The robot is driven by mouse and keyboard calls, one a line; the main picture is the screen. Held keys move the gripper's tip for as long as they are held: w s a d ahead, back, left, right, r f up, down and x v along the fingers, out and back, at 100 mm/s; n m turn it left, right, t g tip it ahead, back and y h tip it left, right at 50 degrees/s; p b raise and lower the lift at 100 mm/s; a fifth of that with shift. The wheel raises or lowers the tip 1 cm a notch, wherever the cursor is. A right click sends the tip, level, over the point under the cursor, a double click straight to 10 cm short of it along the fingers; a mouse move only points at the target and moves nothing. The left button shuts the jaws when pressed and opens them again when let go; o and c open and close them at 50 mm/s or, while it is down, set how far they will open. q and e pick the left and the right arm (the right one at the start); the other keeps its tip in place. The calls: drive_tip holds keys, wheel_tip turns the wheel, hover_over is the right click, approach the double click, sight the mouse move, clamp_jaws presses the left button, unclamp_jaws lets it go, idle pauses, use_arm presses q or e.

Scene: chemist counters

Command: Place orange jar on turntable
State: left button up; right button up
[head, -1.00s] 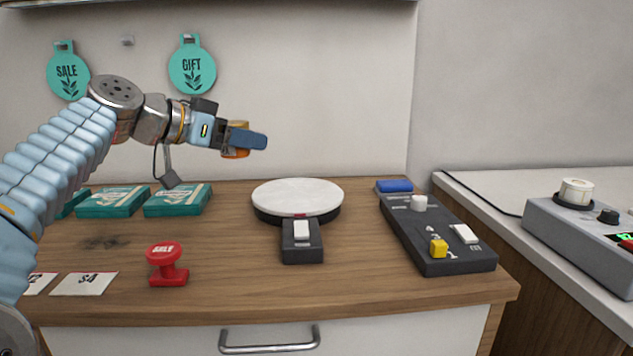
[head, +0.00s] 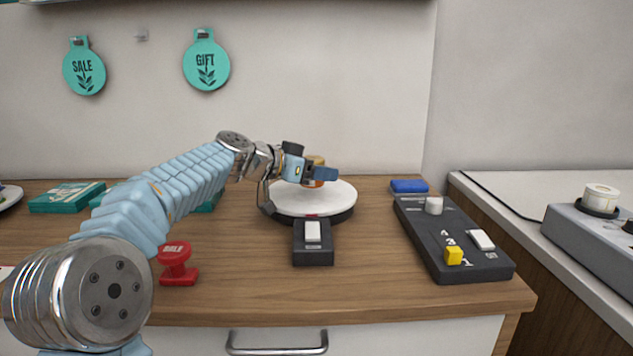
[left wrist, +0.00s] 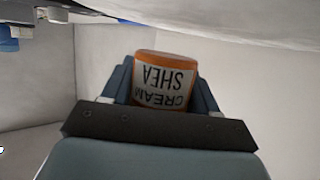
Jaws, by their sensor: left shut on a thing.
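The orange jar (head: 316,162) is held in my left gripper (head: 322,173), over the white round turntable (head: 335,198). In the left wrist view the jar (left wrist: 164,82) sits between both fingers, and its label reads "SHEA CREAM", upside down in the picture. The gripper is shut on it. The gripper hides part of the jar in the head view. I cannot tell whether the jar's base touches the turntable. A black switch box (head: 313,255) with a white button is attached at the turntable's front. My right gripper is not in view.
A red stamp (head: 177,265) stands at the front left of the counter. A black control box (head: 460,262) with a yellow knob lies to the right, a blue block (head: 409,186) behind it. Teal boxes (head: 66,197) lie at the left. A grey device (head: 590,235) stands on the right counter.

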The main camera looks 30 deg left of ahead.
sight(316, 183)
use_arm(q)
wheel_tip(316, 183, down, 3)
drive_tip(key=shift+r, duration=0.15)
drive_tip(key=shift+s, duration=0.1)
drive_tip(key=shift+f+b, duration=0.2)
drive_tip(key=shift+b, duration=0.1)
drive_tip(key=o, duration=1.1)
drive_tip(key=shift+r, duration=0.1)
